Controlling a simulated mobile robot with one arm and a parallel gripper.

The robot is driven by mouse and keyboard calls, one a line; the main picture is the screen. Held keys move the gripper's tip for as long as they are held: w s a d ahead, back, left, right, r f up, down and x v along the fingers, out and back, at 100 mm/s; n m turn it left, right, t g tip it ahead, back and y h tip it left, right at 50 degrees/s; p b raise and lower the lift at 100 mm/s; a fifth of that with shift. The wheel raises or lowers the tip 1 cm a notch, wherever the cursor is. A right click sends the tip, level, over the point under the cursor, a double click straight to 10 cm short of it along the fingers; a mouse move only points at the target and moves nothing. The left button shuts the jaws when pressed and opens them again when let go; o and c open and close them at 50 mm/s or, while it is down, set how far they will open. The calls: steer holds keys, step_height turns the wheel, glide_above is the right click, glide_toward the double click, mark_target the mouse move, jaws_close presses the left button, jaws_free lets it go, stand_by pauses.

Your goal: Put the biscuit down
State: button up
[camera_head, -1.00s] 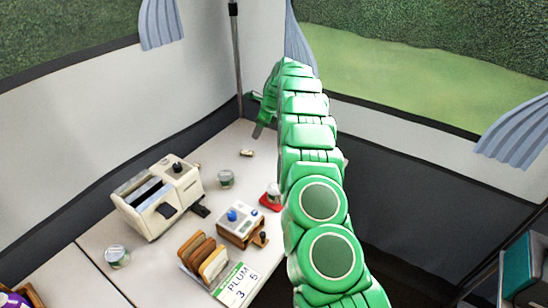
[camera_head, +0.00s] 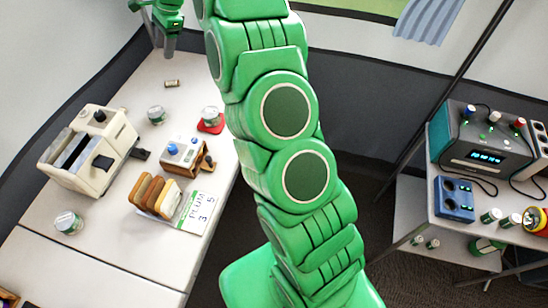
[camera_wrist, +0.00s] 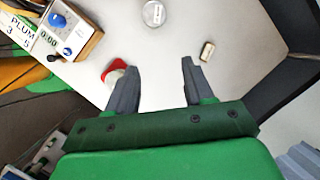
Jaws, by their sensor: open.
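The biscuit (camera_head: 171,83) is a small tan piece lying on the white table near its far end. It also shows in the wrist view (camera_wrist: 207,51), flat on the table beyond the right fingertip. My gripper (camera_wrist: 158,68) is open, with nothing between its two grey fingers. The biscuit is apart from both fingers. In the head view my gripper (camera_head: 168,48) hangs at the upper left, just past the biscuit in the picture, partly cut off by the top edge.
A teal device (camera_head: 484,137) stands on another table at right. Table around the biscuit is clear.

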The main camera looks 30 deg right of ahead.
steer(key=s+r+n+g+h, duration=0.1)
steer(key=s+r+n, duration=0.35)
steer(key=s, duration=0.95)
steer(key=s+r+n+h, duration=0.1)
steer(key=s+r+n, duration=0.35)
steer(key=s, duration=0.85)
steer(key=s+d+f+n+h, duration=0.1)
steer(key=s+d+n, duration=0.2)
steer(key=s, duration=1.1)
steer(key=s+d+f+n+g+h, duration=0.1)
steer(key=s+d+n, duration=0.2)
steer(key=s, duration=1.1)
steer(key=shift+s+d+f+n, duration=0.2)
steer(key=shift+d+n, duration=0.05)
steer(key=shift+n, duration=0.25)
steer(key=shift+o, duration=0.3)
